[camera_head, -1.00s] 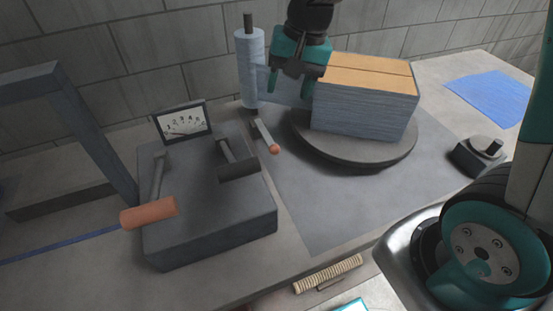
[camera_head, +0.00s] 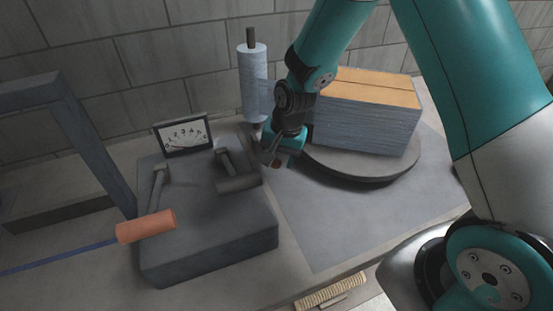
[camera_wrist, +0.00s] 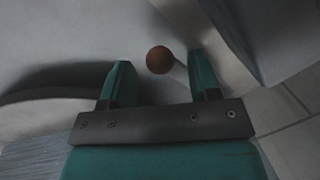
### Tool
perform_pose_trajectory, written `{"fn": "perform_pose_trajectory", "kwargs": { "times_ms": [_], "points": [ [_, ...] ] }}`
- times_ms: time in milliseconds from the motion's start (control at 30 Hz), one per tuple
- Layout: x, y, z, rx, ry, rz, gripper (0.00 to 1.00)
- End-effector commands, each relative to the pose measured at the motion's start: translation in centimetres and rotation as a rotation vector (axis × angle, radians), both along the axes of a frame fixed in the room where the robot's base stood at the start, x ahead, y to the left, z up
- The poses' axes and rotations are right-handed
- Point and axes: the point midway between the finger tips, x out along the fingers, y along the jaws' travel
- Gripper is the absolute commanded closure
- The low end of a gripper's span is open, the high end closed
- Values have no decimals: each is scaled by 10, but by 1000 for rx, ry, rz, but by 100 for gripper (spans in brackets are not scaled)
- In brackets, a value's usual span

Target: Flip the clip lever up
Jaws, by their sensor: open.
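The clip lever is a short pale rod with an orange-brown ball at its tip, beside the foot of the mesh roll. In the wrist view its ball (camera_wrist: 160,60) shows between my fingers, nearer the right one, and its rod runs toward that finger. In the head view only a reddish bit of the ball (camera_head: 276,164) shows below my gripper (camera_head: 272,157). My gripper (camera_wrist: 161,82) is open, with its fingers on either side of the ball. Whether a finger touches the lever, I cannot tell. The lever's base is hidden.
The mesh roll (camera_head: 254,85) stands upright behind my gripper. A mesh-wrapped box (camera_head: 365,130) sits on a round turntable (camera_head: 350,170) to the right. A grey block (camera_head: 210,245) with a dial (camera_head: 185,134) and an orange-handled lever (camera_head: 146,226) stands left. The grey mat (camera_head: 340,220) in front is clear.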

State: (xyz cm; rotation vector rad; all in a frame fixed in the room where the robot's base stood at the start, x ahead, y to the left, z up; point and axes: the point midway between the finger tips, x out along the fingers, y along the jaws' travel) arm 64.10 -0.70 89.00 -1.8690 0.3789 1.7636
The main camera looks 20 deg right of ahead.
Motion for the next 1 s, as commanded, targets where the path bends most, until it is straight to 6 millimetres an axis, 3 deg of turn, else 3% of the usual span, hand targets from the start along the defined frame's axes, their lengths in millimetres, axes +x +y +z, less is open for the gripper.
{"fn": "perform_pose_trajectory", "kwargs": {
  "times_ms": [133,467,700,1000],
  "points": [
    [1,2,-12,-1,1,0,44],
    [1,2,-15,0,0,0,44],
    [1,1,-15,-2,2,-3,99],
    [1,11,-9,-6,38,12,100]
  ]
}}
